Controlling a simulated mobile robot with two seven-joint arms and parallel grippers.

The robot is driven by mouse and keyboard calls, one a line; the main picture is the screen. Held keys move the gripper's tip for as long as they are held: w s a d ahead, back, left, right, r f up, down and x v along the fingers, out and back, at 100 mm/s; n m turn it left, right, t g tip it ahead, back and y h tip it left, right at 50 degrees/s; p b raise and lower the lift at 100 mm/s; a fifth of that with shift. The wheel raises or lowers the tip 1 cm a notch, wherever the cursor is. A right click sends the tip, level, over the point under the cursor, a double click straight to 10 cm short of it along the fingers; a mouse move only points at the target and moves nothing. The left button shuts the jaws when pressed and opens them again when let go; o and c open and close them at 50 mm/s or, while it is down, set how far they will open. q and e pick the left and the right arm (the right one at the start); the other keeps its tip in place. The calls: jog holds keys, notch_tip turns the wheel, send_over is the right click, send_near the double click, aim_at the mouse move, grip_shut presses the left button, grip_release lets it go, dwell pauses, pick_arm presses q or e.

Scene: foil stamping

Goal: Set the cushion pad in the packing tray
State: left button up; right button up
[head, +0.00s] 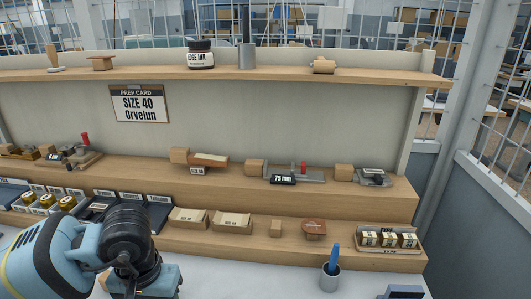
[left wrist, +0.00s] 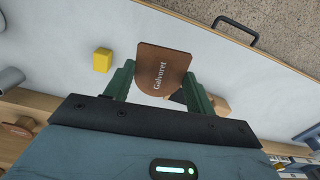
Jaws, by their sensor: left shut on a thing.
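My left gripper (left wrist: 160,72) shows in the left wrist view with its two green fingers shut on a brown pad (left wrist: 161,72) lettered "Galvoret". The pad has one rounded end and is held over a pale work surface (left wrist: 60,50). I cannot tell whether this is the cushion pad. In the head view my left arm comes in at the lower left, and its fingers and the held pad are not visible. I cannot pick out the packing tray for sure in either view. My right gripper is not in view.
A yellow block (left wrist: 102,60) lies near the held pad. A dark handle (left wrist: 235,30) is at the surface's edge. In the head view, a lower shelf holds kraft trays (head: 188,217), a brown piece (head: 313,228) and a type holder (head: 390,249). A cup with a blue tool (head: 330,279) stands in front.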

pick_arm(q)
jog(key=shift+d, duration=0.1)
dwell(0.3)
jog(key=shift+f, duration=0.15)
jog(key=s+a+f+n+b, duration=0.1)
jog(key=s+a+n+b, duration=0.1)
jog(key=a+n, duration=0.5)
jog(key=s+a+f+n+b, duration=0.2)
jog(key=a+n+b, duration=0.2)
jog(key=a+n, duration=0.3)
jog(key=shift+s+n, duration=0.2)
jog(key=shift+n, duration=0.8)
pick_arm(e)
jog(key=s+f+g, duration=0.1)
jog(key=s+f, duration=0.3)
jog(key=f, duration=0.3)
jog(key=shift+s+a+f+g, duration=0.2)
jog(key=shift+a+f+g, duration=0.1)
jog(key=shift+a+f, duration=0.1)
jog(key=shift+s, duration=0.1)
